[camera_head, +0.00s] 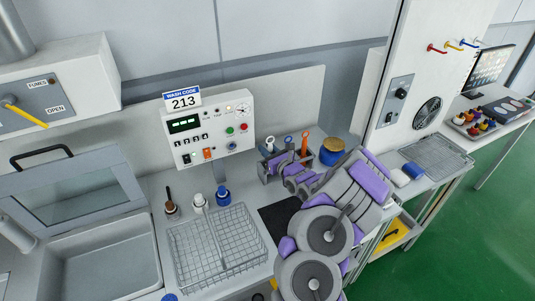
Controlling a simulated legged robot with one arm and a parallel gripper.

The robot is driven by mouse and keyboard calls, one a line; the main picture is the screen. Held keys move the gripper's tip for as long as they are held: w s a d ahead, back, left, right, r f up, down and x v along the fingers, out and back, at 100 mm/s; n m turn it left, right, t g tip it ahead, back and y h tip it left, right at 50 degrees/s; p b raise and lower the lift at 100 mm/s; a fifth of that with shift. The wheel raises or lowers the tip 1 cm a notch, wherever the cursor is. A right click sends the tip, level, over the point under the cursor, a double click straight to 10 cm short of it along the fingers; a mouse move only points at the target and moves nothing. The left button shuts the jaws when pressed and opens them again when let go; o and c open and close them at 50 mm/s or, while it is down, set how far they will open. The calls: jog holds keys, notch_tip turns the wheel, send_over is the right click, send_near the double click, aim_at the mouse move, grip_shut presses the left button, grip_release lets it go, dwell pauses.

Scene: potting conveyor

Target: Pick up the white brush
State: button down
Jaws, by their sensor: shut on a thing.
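A grey holder (264,172) stands on the counter to the right of the control box, with several upright handles in it. A pale whitish handle (288,140), which looks like the white brush, sticks up between a blue-tipped handle (270,142) and an orange one (304,144). My gripper (284,164) is at the holder, low against these handles, and is shut on the white brush. My grey and purple arm covers part of the holder, and the exact contact is too small to see clearly. The brush still stands within the holder's outline.
A blue tub with a tan lid (331,151) stands close right of the holder. A wire basket (217,245), small bottles (199,203) and a sink (103,262) are to the left. The control box (209,128) stands behind. A dark mat (281,215) lies in front.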

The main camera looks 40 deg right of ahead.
notch_tip(320, 180, up, 26)
jog(key=p, duration=0.4)
jog(key=shift+f+p, duration=0.15)
jog(key=shift+p, duration=0.25)
jog(key=shift+f, duration=0.1)
dwell(1.1)
